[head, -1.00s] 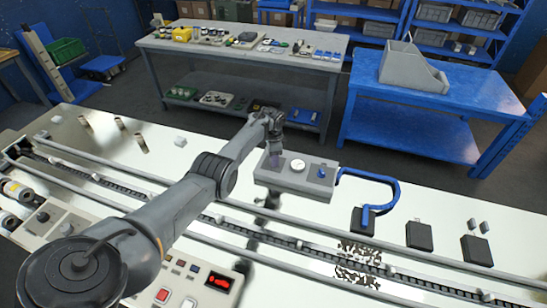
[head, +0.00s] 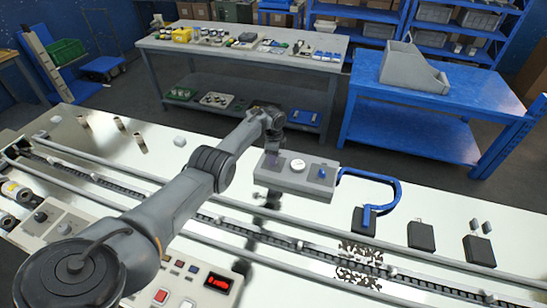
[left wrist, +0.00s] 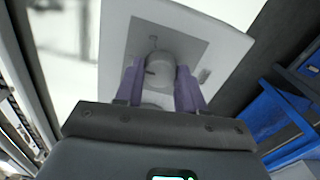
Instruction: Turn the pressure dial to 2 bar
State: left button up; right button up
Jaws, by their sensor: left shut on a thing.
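A light grey control box (head: 293,178) stands behind the conveyor rail, with a round white gauge (head: 297,164) and a small blue knob (head: 322,172) on top. The gauge needle is too small to read. My left gripper (head: 272,156) is at the left part of this box. In the left wrist view my left gripper (left wrist: 160,86) is shut on a round grey dial (left wrist: 160,71), with one purple finger on each side. A short dark mark shows on the dial; I cannot read a pressure value. My right gripper is out of view.
A blue hose or handle (head: 385,181) curves out from the box's right side. Black blocks (head: 420,236) stand on the bench to the right. A front panel with a red display (head: 218,282) sits near my arm. Small cylinders (head: 140,142) stand at the back left.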

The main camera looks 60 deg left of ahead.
pick_arm(q)
jog(key=o, duration=1)
jog(key=shift+o, duration=0.2)
jog(key=shift+r, duration=0.1)
notch_tip(320, 180, up, 11)
jog(key=p, duration=0.4)
jog(key=shift+f+p, duration=0.2)
jog(key=shift+p, duration=0.1)
